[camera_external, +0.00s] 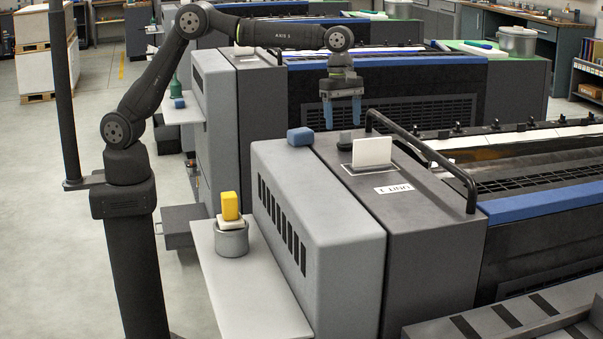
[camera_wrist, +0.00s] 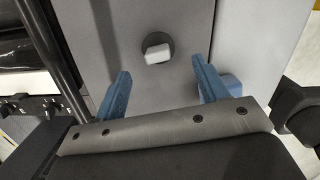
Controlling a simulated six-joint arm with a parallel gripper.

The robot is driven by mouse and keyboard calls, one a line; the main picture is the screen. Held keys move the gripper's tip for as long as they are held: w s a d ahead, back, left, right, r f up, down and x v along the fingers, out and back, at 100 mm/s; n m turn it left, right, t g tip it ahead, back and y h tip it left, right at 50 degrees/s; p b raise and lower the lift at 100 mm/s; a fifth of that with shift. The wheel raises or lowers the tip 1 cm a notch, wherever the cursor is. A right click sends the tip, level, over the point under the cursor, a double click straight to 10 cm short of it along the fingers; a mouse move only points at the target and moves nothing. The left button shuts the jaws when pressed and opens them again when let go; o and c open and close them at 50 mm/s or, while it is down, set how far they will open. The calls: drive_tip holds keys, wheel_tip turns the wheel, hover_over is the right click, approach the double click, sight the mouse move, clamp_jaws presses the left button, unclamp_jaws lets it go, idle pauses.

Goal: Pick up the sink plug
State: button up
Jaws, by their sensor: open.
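The sink plug looks like a small dark round piece (camera_external: 345,140) on the dark top of the nearest unit in the external view. In the wrist view a dark disc with a pale grey block-shaped top (camera_wrist: 157,53) appears to be the same plug. My gripper (camera_external: 342,113) is open and empty, pointing down above the plug. In the wrist view its blue fingers (camera_wrist: 160,68) stand apart, and the plug shows between and slightly beyond their tips. Nothing touches the plug.
A blue block (camera_external: 300,136) lies left of the plug. A white card (camera_external: 371,151) stands upright just right of it. A dark rail (camera_external: 430,155) runs along the unit's right. A grey pot (camera_external: 231,241) with a yellow block (camera_external: 230,205) stands on the side shelf (camera_external: 225,285).

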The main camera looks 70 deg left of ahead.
sight(345, 144)
drive_tip(key=shift+w+d+f, duration=0.1)
drive_tip(key=shift+d+f, duration=0.1)
drive_tip(key=shift+f, duration=0.7)
drive_tip(key=shift+w+d+f, duration=0.1)
drive_tip(key=shift+d+f, duration=0.1)
drive_tip(key=shift+f, duration=0.65)
drive_tip(key=shift+d+f, duration=0.2)
drive_tip(key=shift+f, duration=0.7)
drive_tip(key=c, duration=1)
